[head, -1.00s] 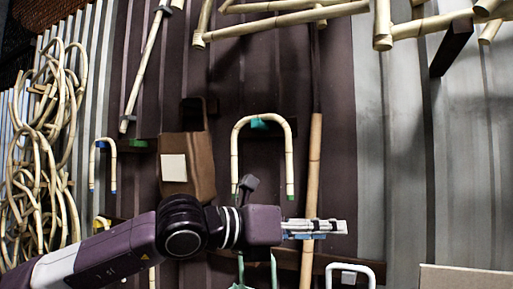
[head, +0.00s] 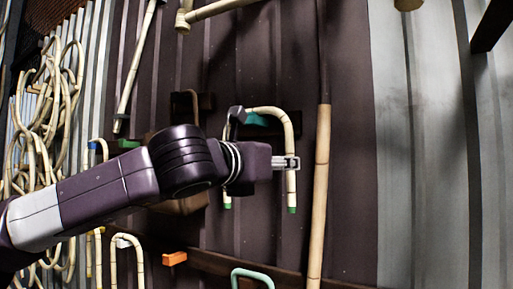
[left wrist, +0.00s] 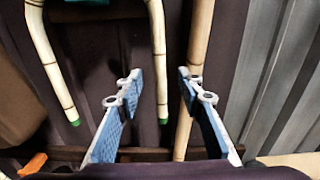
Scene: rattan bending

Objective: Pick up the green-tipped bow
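The green-tipped bow (head: 291,190) is a pale upside-down U of rattan, hung over a teal support (head: 256,119) on the dark wall, with a green end on each leg. My left arm covers part of its left leg. My left gripper (head: 289,162) overlaps its right leg, above the green tip. In the left wrist view the left gripper (left wrist: 160,82) is open, and the bow's right leg (left wrist: 156,45) shows between its fingers. I cannot tell whether a finger touches it. The right gripper is not in view.
A vertical bamboo pole (head: 320,190) stands close to the right of the bow; it passes behind the right finger in the wrist view. An orange support (head: 174,259) and a pale green bow (head: 253,273) are lower. Tangled rattan coils (head: 42,120) hang far left.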

